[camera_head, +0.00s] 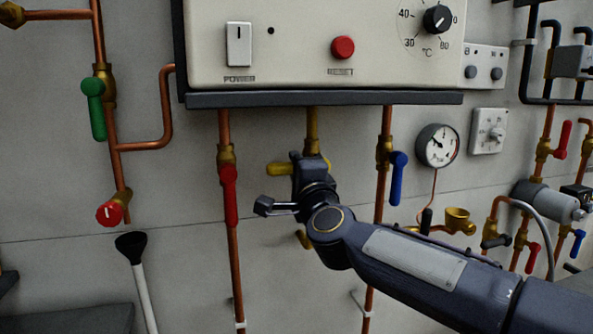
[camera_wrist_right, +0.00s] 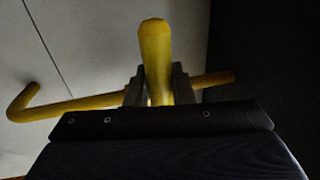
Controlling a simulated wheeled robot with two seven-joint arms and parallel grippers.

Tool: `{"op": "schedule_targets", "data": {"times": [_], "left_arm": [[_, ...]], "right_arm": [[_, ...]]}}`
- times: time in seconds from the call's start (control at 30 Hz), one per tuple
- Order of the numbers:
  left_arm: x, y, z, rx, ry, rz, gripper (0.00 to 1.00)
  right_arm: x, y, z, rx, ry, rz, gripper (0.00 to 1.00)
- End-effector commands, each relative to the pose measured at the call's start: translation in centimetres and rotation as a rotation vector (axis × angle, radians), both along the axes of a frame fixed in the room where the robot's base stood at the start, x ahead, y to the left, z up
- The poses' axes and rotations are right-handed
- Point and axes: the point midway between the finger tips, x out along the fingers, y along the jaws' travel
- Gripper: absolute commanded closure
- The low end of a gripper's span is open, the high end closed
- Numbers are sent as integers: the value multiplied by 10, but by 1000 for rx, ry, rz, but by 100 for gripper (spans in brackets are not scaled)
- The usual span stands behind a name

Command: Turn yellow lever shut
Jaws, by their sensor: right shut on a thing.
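The yellow lever (camera_head: 279,168) is on the vertical brass-yellow gas pipe (camera_head: 312,125) under the boiler. Its visible end points left, across the line of the pipe. My right gripper (camera_head: 305,170) is shut on the lever and hides most of it and the valve body. In the right wrist view, the yellow lever (camera_wrist_right: 155,55) stands between the two fingers of my right gripper (camera_wrist_right: 155,85). The yellow pipe (camera_wrist_right: 80,103) runs crosswise behind it there, with a bent end at left. My left gripper is not in view.
A red lever (camera_head: 229,195) hangs on the copper pipe to the left. A blue lever (camera_head: 397,178) is close on the right, above my forearm. The boiler's bottom edge (camera_head: 325,98) is just above. A gauge (camera_head: 437,145) is further right.

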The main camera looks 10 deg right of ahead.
Motion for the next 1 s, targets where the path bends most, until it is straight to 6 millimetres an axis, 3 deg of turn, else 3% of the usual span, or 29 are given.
{"op": "schedule_targets", "data": {"times": [0.47, 0.5, 0.63, 1.0], "left_arm": [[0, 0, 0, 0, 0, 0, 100], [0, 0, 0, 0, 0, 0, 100], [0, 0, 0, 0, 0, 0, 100], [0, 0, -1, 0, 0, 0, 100]], "right_arm": [[0, 0, 1, 16, 0, 0, 100], [0, 0, 1, 16, 0, 0, 75], [0, 0, 1, 14, -1, 0, 58], [-9, -1, 0, 12, -2, 0, 58]]}}
